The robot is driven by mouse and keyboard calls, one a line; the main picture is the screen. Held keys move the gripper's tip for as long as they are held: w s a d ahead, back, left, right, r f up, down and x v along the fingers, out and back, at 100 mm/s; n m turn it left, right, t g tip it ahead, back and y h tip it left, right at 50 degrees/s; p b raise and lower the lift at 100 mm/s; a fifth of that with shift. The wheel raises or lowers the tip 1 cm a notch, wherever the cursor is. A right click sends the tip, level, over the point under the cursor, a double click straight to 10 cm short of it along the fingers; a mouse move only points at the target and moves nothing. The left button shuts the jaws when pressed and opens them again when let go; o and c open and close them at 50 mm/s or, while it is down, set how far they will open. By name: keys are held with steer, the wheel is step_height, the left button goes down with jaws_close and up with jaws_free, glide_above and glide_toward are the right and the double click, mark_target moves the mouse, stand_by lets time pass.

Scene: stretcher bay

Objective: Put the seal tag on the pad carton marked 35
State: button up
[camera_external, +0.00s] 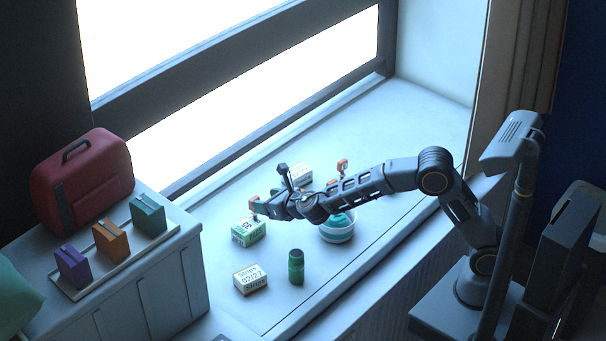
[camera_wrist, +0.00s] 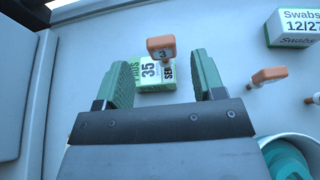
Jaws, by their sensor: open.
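The pad carton marked 35 (camera_external: 248,232), white and green, lies on the pale sill below my gripper; it also shows between the fingers in the wrist view (camera_wrist: 146,74). An orange-headed seal tag (camera_wrist: 162,47) marked 3 appears upright over the carton, its stem reaching down to it; it also shows in the external view (camera_external: 254,200). Whether the stem touches the carton top is hard to tell. My gripper (camera_wrist: 161,78) is open, its green-padded fingers apart on either side of the tag and carton. My gripper (camera_external: 268,196) is above the carton in the external view.
A swabs carton (camera_wrist: 295,27) and another orange tag (camera_wrist: 268,75) are at right. A white tub (camera_external: 338,237) stands under my arm. A strips carton (camera_external: 250,280) and green bottle (camera_external: 296,266) stand nearer. A red bag (camera_external: 85,185) is at left.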

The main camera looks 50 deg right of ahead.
steer(key=s+d+r+m+g+h, duration=0.2)
steer(key=s+d+m+g, duration=0.1)
steer(key=s+d+m, duration=0.55)
steer(key=s+d+r+m+g+h, duration=0.25)
steer(key=s+d+m, duration=0.35)
steer(key=d+m, duration=0.5)
steer(key=s+d+f+m+g+y, duration=0.2)
steer(key=s+d+m, duration=0.1)
steer(key=s+m, duration=0.5)
steer(key=s+d+f+m+g+y, duration=0.2)
steer(key=s+d+f+m, duration=0.1)
steer(key=s+m, duration=0.5)
steer(key=s, duration=0.2)
steer(key=shift+s+f+g+y, duration=0.2)
steer(key=shift+s+g+y, duration=0.1)
steer(key=shift+g+y, duration=0.05)
steer(key=shift+d+m, duration=0.1)
steer(key=shift+m, duration=0.15)
